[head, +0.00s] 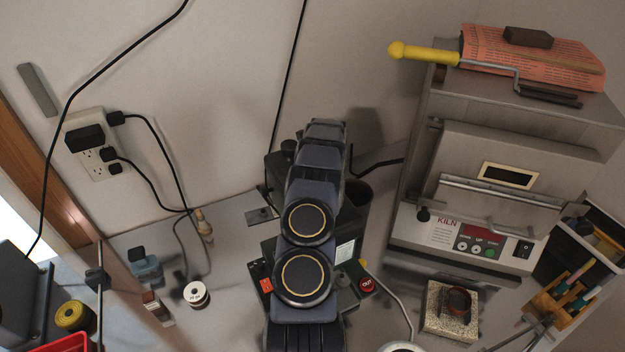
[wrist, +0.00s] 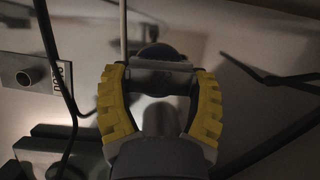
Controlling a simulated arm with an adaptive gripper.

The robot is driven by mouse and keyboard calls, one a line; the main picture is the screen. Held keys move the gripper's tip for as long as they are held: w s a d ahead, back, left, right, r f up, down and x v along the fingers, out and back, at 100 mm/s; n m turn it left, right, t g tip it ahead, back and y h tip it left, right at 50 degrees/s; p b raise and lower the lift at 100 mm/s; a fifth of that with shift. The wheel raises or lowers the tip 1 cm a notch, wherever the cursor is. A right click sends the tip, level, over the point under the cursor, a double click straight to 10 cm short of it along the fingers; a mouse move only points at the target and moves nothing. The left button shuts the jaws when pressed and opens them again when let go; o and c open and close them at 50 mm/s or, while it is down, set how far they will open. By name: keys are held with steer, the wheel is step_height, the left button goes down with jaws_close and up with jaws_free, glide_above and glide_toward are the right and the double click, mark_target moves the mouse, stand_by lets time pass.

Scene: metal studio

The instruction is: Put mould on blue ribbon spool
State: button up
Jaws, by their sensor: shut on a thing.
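My gripper (wrist: 156,82) is shut, its two yellow-padded fingers on either side of a grey piece (wrist: 160,74), which looks like the mould. A dark blue rounded thing (wrist: 158,53) shows just beyond the held piece; I cannot tell what it is or whether the two touch. In the head view my own arm covers the middle, and the gripper and the held piece are hidden. I cannot make out a blue ribbon spool for certain. A white spool-like roll (head: 196,295) stands on the bench left of my arm, and a yellow one (head: 73,315) lies farther left.
A small blue bottle (head: 146,267) stands near the wall. The kiln (head: 468,235) is at the right, with a pale block (head: 438,321) in front. Cables hang along the wall (head: 225,80). Some bare bench (head: 225,237) shows left of my arm.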

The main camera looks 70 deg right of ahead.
steer(key=o, duration=1.1)
steer(key=shift+f, duration=0.1)
steer(key=shift+o, duration=0.2)
steer(key=v, duration=1.2)
